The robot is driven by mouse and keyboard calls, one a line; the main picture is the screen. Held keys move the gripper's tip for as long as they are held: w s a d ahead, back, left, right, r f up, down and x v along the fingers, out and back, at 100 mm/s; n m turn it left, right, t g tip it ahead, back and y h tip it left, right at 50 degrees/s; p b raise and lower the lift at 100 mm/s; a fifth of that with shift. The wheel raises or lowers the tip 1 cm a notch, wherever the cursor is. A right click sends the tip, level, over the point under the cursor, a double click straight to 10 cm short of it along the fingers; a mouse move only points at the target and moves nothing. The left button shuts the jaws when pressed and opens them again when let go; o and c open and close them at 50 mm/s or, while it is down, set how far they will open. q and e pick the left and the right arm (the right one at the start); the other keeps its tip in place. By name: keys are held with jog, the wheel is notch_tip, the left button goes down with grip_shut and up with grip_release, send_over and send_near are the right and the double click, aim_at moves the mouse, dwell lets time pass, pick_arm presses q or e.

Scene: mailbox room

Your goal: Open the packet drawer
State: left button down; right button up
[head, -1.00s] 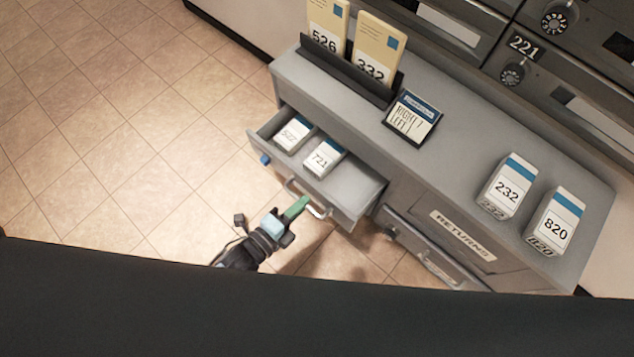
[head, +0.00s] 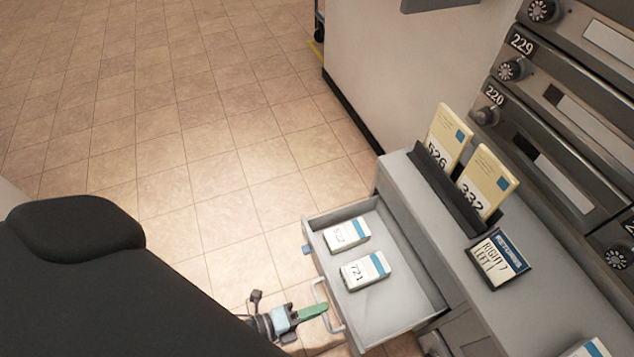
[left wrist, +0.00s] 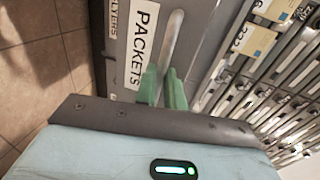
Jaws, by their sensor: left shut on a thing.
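The packet drawer (head: 390,312) is pulled out of the grey cabinet in the head view. Two white and blue packets lie in it, one at its far end (head: 346,233) and one marked 721 (head: 365,270). My left gripper (head: 318,312) is at the drawer's front, shut on the metal handle (head: 331,309). In the left wrist view its green fingers (left wrist: 163,88) close around the handle (left wrist: 171,42), beside the PACKETS label (left wrist: 141,45). My right gripper is not in view.
On the cabinet top stand a dark rack (head: 449,188) with two yellow cards and a small sign (head: 497,259). Mailboxes (head: 560,130) line the wall at the right. The tiled floor (head: 190,130) at the left is clear.

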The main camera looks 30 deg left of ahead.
pick_arm(q)
jog(key=c, duration=1.6)
grip_release()
jog(key=shift+o, duration=0.5)
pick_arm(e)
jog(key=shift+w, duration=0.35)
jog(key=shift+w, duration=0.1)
